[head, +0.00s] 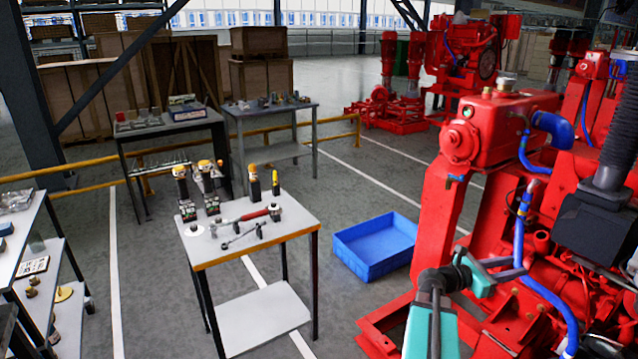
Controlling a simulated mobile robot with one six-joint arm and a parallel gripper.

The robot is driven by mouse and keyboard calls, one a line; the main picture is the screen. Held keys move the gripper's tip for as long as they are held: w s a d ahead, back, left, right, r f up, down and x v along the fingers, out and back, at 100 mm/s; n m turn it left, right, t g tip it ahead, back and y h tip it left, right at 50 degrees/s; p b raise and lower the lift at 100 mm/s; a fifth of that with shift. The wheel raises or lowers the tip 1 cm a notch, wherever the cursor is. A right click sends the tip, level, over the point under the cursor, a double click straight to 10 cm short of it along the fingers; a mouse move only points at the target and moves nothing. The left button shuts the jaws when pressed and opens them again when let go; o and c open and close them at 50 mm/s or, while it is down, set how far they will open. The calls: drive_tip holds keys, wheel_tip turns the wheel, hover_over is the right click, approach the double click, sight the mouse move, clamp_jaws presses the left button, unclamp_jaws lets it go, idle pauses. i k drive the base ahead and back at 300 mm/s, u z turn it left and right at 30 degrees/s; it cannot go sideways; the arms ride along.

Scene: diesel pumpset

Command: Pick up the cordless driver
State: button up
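Two tall black-and-yellow tools stand upright side by side at the back left of the small work table (290,222) in the head view. The left one (184,194) and the right one (209,186) both look like cordless drivers on block-like bases. I cannot tell for certain which is the cordless driver. My gripper (519,265) is at the lower right, in front of the red pumpset and well apart from the table. Its fingers point right and look spread, with nothing seen between them.
A red-handled wrench (240,219), a ratchet (243,235) and two smaller yellow-topped items (254,186) share the table. A blue crate (375,262) lies on the floor between table and red pumpset (440,205). Another bench (165,130) stands behind. Shelves (22,225) stand left.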

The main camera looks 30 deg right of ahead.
sight(205, 166)
drive_tip(key=u, duration=0.1)
drive_tip(key=k, duration=0.35)
drive_tip(key=z, duration=0.4)
drive_tip(key=i, duration=1.5)
drive_tip(key=u, duration=0.35)
